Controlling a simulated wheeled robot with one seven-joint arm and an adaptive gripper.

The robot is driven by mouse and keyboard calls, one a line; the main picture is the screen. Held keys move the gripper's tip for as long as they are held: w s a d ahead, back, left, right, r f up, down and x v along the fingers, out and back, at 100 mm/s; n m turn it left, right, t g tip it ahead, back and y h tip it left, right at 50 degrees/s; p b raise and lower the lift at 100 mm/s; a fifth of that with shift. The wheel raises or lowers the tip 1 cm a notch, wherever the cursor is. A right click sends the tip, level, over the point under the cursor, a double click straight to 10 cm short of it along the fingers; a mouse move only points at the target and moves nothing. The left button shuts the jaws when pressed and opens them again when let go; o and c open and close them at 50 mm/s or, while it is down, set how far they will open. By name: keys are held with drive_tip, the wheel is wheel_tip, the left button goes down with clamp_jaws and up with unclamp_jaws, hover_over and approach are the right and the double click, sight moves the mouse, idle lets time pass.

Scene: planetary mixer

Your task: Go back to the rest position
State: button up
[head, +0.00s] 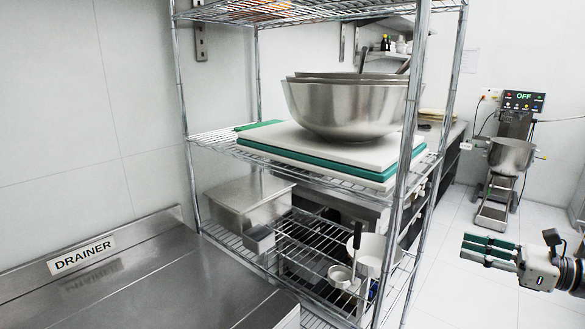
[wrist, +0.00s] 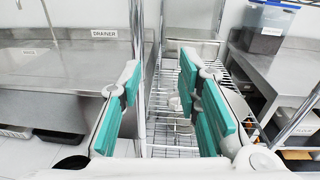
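My gripper (head: 487,248) is at the right edge of the head view, out over the floor to the right of the wire rack. In the wrist view my gripper (wrist: 160,95) shows two teal-padded fingers standing well apart with nothing between them. It is open and empty. The planetary mixer (head: 510,155) stands far back at the right in the head view, with a steel bowl and a panel reading OFF. It is well beyond my gripper.
A wire rack (head: 398,200) holds large steel bowls (head: 345,105) on cutting boards (head: 330,150). A steel drainer counter (head: 150,275) is at the left. A steel table (wrist: 262,68) with a dark container (wrist: 267,30) is right in the wrist view. The floor (head: 460,290) around my gripper is clear.

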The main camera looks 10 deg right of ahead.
drive_tip(key=a+r+n+g+b, duration=0.25)
drive_tip(key=a+n+g, duration=0.8)
drive_tip(key=a, duration=1.05)
drive_tip(key=s+a+f+n+h+b, duration=0.2)
drive_tip(key=s+a+n+h+b, duration=0.1)
drive_tip(key=n, duration=0.5)
drive_tip(key=s+a+f+n+t+h+b, duration=0.1)
drive_tip(key=s+a+f+n+h+b, duration=0.1)
drive_tip(key=s+a+n+h, duration=0.3)
drive_tip(key=shift+s+a+n+h+b, duration=0.2)
drive_tip(key=shift+s+n+h+b, duration=0.4)
drive_tip(key=shift+s+n+h, duration=1.05)
drive_tip(key=shift+w+n+t, duration=0.15)
drive_tip(key=shift+n+t, duration=0.1)
drive_tip(key=shift+n, duration=0.05)
